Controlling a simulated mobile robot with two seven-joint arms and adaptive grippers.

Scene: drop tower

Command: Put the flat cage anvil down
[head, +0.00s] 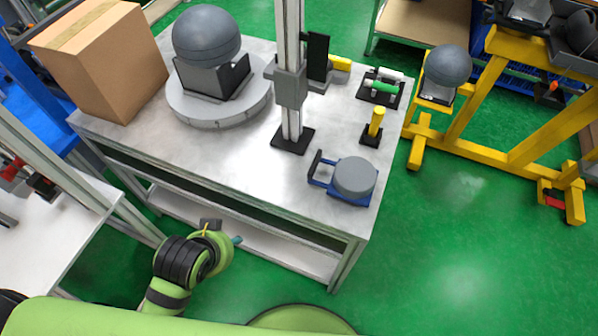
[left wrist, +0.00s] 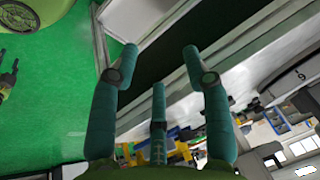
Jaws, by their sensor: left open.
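A flat grey disc on a blue base with a dark handle, which looks like the flat cage anvil (head: 354,176), rests upright on the metal table near its front right corner. The handle points left. No gripper touches it. My left gripper (left wrist: 160,62) is open and empty, its teal fingers spread beside the table's edge in the left wrist view. In the head view only a teal fingertip (head: 237,240) of it shows, low in front of the table and left of the anvil. My right gripper is not in view.
The grey table (head: 230,160) carries a cardboard box (head: 105,65), a dome on a round base (head: 200,108), an upright column (head: 290,60), a yellow post (head: 376,122) and a black tray with green and white cylinders. A yellow stand (head: 450,140) is at right.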

